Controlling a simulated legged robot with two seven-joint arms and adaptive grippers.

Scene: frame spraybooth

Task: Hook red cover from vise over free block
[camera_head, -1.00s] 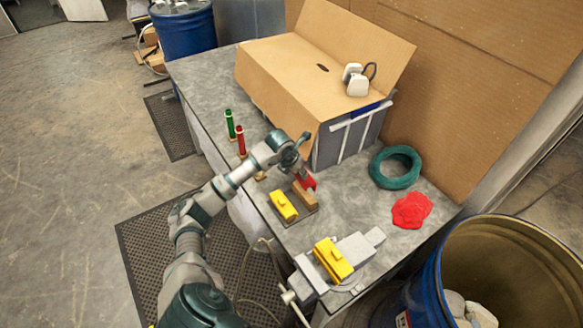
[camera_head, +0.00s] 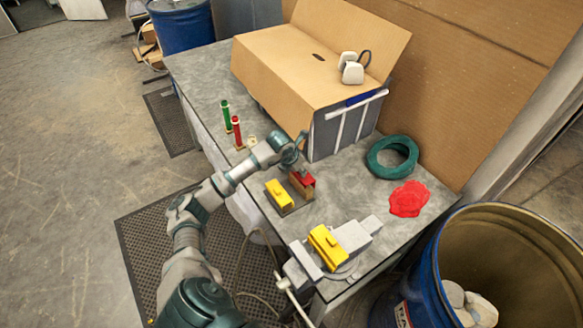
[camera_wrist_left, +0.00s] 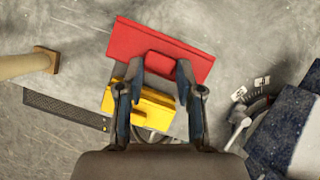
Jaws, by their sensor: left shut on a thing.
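The red cover (camera_head: 304,179) sits level at the top of a bare wooden block (camera_head: 303,192). Whether it is fully seated I cannot tell. My left gripper (camera_head: 300,166) is above it, and in the left wrist view the fingers (camera_wrist_left: 160,72) are shut on the knob of the red cover (camera_wrist_left: 180,42). Beside that block, a yellow cover (camera_head: 279,193) lies over its neighbour; it also shows in the left wrist view (camera_wrist_left: 152,108). The vise (camera_head: 352,236) at the front holds another yellow cover (camera_head: 327,247). My right gripper is not in view.
A green roll (camera_head: 391,157) and a red cloth (camera_head: 408,199) lie on the bench to the right. Green (camera_head: 225,114) and red (camera_head: 237,131) upright sticks stand to the left. A blue barrel (camera_head: 424,290) is at the front right.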

